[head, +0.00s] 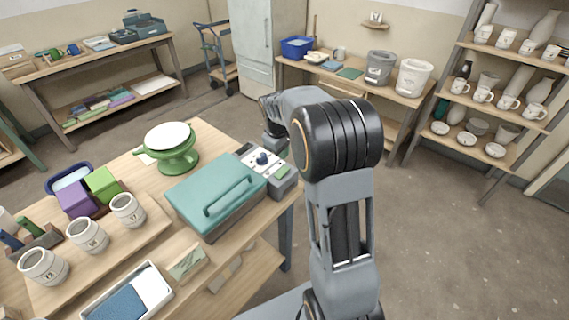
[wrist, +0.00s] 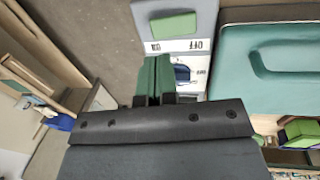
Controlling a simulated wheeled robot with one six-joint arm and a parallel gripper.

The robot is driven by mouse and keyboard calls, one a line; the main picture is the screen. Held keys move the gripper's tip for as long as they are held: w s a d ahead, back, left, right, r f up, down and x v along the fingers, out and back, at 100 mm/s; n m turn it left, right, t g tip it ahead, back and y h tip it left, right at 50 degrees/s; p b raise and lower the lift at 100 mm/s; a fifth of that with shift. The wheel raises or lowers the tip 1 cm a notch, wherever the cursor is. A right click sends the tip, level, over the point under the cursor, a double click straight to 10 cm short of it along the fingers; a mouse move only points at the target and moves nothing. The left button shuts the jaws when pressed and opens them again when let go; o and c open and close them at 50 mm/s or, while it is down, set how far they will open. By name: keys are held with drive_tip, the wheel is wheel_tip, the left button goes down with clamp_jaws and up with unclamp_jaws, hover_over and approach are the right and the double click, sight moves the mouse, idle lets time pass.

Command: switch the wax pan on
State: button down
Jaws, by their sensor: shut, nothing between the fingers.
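The wax pan (head: 214,190) is a grey box with a closed teal lid and handle, on the near bench. The lid also fills the right of the wrist view (wrist: 285,62). Its control panel (head: 257,155) carries a dark blue knob (head: 262,159) and a green block-like switch part (head: 281,170). In the wrist view the green part (wrist: 173,24) lies ahead of OFF and ON lettering; the blue knob (wrist: 182,73) is partly hidden. My gripper (wrist: 154,62) is shut and empty, its green fingertips over the panel's edge beside the knob. Contact cannot be told.
A side bench with buckets (head: 380,67) and a mug shelf (head: 500,90) stand farther back. Floor right of my arm is clear.

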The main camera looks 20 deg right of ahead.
sight(282, 171)
drive_tip(key=shift+w+d+f, duration=0.1)
drive_tip(key=shift+d+f, duration=0.05)
drive_tip(key=shift+f, duration=0.85)
drive_tip(key=shift+w+d+f, duration=0.1)
drive_tip(key=shift+d+f, duration=0.05)
drive_tip(key=shift+f, duration=0.9)
drive_tip(key=shift+d+f, duration=0.15)
drive_tip(key=shift+f, duration=0.85)
drive_tip(key=shift+p, duration=0.45)
drive_tip(key=shift+d+f+y+p, duration=0.15)
drive_tip(key=shift+y+p, duration=0.15)
drive_tip(key=shift+p, duration=0.15)
drive_tip(key=shift+f+b, duration=0.15)
drive_tip(key=shift+b, duration=0.15)
drive_tip(key=shift+a, duration=0.2)
drive_tip(key=shift+s+a+r, duration=0.3)
drive_tip(key=shift+a+r, duration=0.05)
drive_tip(key=shift+a, duration=0.2)
